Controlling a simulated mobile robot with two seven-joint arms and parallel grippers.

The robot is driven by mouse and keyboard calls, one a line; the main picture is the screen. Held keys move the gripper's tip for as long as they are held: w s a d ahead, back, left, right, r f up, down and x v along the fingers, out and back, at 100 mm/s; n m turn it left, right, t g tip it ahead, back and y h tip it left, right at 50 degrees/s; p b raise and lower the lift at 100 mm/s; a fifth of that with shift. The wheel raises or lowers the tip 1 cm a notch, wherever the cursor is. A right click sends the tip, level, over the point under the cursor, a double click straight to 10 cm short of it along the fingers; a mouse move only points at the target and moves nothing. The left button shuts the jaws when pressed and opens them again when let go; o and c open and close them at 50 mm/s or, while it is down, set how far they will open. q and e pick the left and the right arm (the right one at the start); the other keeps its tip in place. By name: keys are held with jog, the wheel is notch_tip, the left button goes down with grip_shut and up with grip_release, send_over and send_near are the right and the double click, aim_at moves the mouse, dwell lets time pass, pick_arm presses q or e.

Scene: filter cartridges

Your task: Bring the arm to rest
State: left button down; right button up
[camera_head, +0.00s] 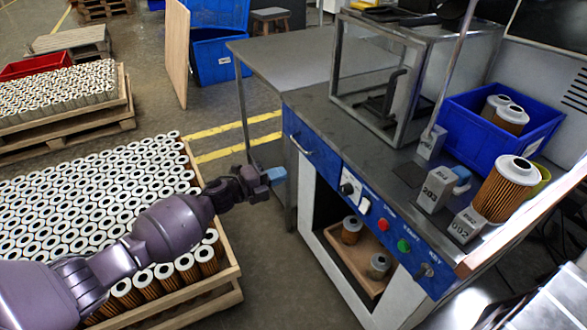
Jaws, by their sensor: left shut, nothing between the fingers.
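My left arm comes in from the lower left and reaches over the near crate of filter cartridges. My left gripper (275,175) has blue fingertips, is shut and holds nothing. It hangs in the air past the crate's right edge, apart from the workbench's blue front panel. My right gripper does not show. A filter cartridge (497,193) with a white top and brown pleats stands upright on the workbench at the right.
A crate (233,272) of upright cartridges fills the lower left. The workbench (306,97) carries a metal-framed box, a blue bin (462,139) with cartridges and grey numbered blocks (437,190). Cartridges stand on a shelf below (338,250). Open floor lies between crate and bench.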

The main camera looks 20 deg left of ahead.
pick_arm(q)
jog(key=s+f+n+g+y+p, duration=0.1)
jog(key=s+n+y+p, duration=0.3)
jog(key=s+n, duration=0.8)
jog(key=s+a+f+n+g+y+p, duration=0.1)
jog(key=s+n+y+p, duration=0.4)
jog(key=s+n, duration=0.8)
jog(key=s+y, duration=0.2)
jog(key=s, duration=1.5)
jog(key=shift+a+f+g+y, duration=0.3)
jog(key=shift+y, duration=0.1)
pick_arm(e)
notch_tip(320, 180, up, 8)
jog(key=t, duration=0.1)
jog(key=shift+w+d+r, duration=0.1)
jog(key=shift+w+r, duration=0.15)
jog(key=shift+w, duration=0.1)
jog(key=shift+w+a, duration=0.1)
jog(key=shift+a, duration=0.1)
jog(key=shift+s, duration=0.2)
